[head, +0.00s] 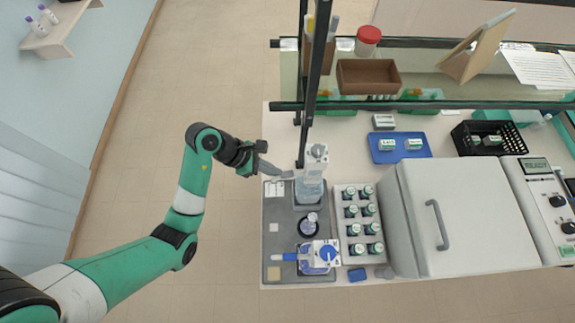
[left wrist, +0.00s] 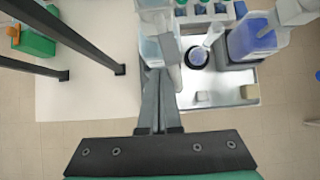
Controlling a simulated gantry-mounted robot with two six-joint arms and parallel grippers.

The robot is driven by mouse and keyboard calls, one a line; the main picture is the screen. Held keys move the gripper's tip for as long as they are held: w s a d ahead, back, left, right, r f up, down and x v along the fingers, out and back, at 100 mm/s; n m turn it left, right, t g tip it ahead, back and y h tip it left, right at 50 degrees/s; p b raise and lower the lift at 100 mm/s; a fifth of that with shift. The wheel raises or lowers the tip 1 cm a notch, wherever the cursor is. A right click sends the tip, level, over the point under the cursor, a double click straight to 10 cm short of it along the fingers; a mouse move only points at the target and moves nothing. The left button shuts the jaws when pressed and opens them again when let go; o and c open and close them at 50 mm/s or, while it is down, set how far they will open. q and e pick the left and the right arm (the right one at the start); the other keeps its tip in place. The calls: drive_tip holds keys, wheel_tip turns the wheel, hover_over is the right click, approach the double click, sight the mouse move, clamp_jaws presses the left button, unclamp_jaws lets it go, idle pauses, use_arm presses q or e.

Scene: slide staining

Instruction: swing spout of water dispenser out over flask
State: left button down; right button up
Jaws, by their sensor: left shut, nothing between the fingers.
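The water dispenser (head: 311,188) is a clear bottle with a white top, standing at the back of the grey tray. It also shows at the top of the left wrist view (left wrist: 152,48). A pale grey bar that looks like its spout (left wrist: 169,50) lies just ahead of my fingers. The flask (head: 310,219) stands on a dark round base in front of the dispenser; it also shows in the left wrist view (left wrist: 213,36). My left gripper (head: 284,174) is shut and empty, its tips close beside the dispenser's left side. I cannot tell whether they touch it. My right gripper is out of view.
A second dispenser with blue liquid (head: 322,256) stands at the tray's (head: 277,243) front. A rack of several bottles (head: 347,231) and a white box with a handle (head: 415,220) stand to the right. A dark shelf post (head: 308,110) rises behind the dispenser.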

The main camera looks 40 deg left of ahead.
use_arm(q)
drive_tip(key=shift+s+d, duration=0.35)
drive_tip(key=shift+s, duration=0.05)
drive_tip(key=shift+s+d+r+p, duration=0.1)
drive_tip(key=shift+s+d+p, duration=0.1)
drive_tip(key=shift+d+p, duration=0.3)
drive_tip(key=shift+s+d+p, duration=0.35)
drive_tip(key=shift+s+d, duration=0.05)
drive_tip(key=shift+d, duration=0.05)
